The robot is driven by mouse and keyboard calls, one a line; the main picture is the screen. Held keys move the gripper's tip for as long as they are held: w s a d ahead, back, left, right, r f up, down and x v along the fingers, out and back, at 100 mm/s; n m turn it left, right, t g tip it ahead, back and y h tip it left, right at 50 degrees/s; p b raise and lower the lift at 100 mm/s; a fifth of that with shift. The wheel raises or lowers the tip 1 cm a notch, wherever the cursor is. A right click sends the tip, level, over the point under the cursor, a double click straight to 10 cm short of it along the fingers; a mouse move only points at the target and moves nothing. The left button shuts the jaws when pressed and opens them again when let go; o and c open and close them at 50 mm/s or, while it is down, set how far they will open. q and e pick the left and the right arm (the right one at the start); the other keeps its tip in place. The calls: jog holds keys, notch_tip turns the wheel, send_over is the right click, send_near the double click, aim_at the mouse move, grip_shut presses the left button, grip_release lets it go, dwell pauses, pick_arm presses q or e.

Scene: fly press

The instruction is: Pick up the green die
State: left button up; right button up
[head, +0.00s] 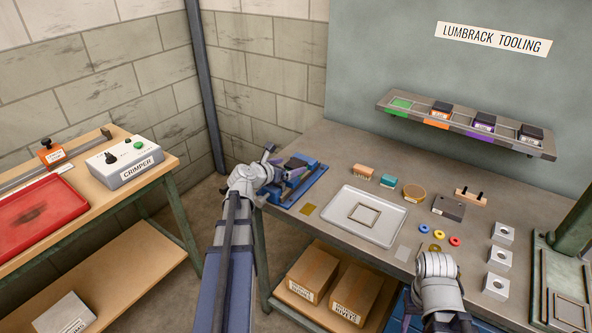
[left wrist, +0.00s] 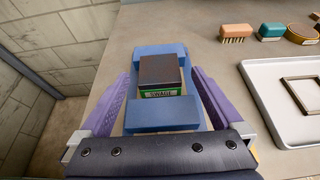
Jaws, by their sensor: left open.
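The green die is a block with a dark brown top and a green-edged SWAGE label (left wrist: 160,72). It sits in a blue holder (left wrist: 160,126) in the left wrist view. The blue holder (head: 309,180) is at the left end of the bench in the head view, where my gripper partly hides the die. My left gripper (head: 283,168) is open, with its purple fingers apart on either side of the holder and die, and nothing gripped. My right arm is low at the right, over the bench's front edge; its jaws are not clearly visible.
A grey tray (head: 346,226) with a square frame lies right of the holder. Brushes, a round tin, coloured rings and pale blocks (head: 498,257) are farther right. A wall shelf (head: 466,127) holds several dies; its green slot (head: 400,104) is empty. A crimper bench stands left.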

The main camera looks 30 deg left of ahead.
aim_at(295, 164)
pick_arm(q)
jog(key=b+x, duration=0.1)
jog(key=x, duration=0.2)
jog(key=shift+w+a+f, duration=0.1)
jog(key=shift+w+f, duration=0.05)
jog(key=shift+w, duration=0.05)
jog(key=shift+s, duration=0.1)
jog(key=shift+c, duration=0.6)
grip_shut()
